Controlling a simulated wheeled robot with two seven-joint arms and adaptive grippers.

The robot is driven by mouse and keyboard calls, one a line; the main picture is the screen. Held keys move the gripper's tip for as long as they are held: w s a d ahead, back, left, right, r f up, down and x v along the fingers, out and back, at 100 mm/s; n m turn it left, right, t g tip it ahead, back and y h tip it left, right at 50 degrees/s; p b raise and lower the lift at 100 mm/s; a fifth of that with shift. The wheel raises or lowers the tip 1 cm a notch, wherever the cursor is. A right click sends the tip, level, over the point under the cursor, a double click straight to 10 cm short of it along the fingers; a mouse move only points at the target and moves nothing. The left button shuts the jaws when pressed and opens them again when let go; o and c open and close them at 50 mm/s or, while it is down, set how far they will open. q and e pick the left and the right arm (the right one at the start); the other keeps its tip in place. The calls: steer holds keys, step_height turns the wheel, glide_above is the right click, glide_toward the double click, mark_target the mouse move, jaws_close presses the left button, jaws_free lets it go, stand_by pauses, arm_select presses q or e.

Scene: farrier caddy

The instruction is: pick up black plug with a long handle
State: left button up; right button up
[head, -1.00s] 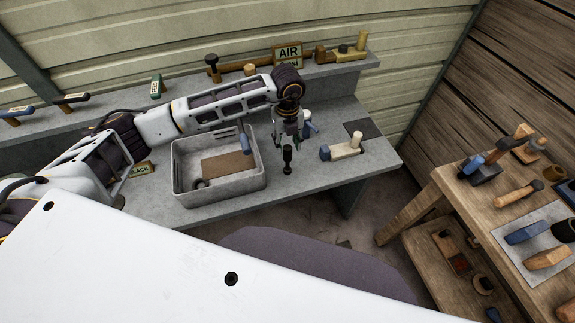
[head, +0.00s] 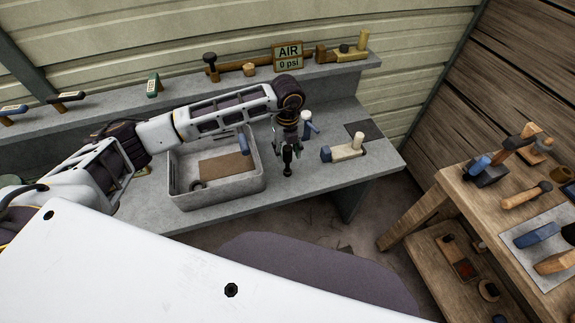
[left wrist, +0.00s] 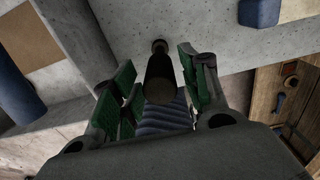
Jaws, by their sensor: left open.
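The black plug with a long handle (head: 287,165) stands upright on the grey bench (head: 330,185), right of the grey bin. In the left wrist view the black plug (left wrist: 160,75) shows between the green-padded fingers, its handle end toward the camera. My left gripper (head: 287,146) is open and points down over the plug, with the fingers around its upper part. In the left wrist view the left gripper (left wrist: 158,88) has a gap on each side of the plug; whether either pad touches it I cannot tell. My right gripper is not in view.
The grey bin (head: 215,195) with a brown panel stands left of the plug. A wooden table (head: 480,210) with tools is at far right.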

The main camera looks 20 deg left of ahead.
arm_select(q)
jaws_close()
steer(key=shift+r+p, duration=0.5)
steer(key=shift+r, duration=0.75)
stand_by(0.7)
steer(key=shift+r+p, duration=0.4)
steer(key=shift+r, duration=0.05)
steer(key=shift+r+p, duration=0.95)
steer(key=shift+r, duration=0.9)
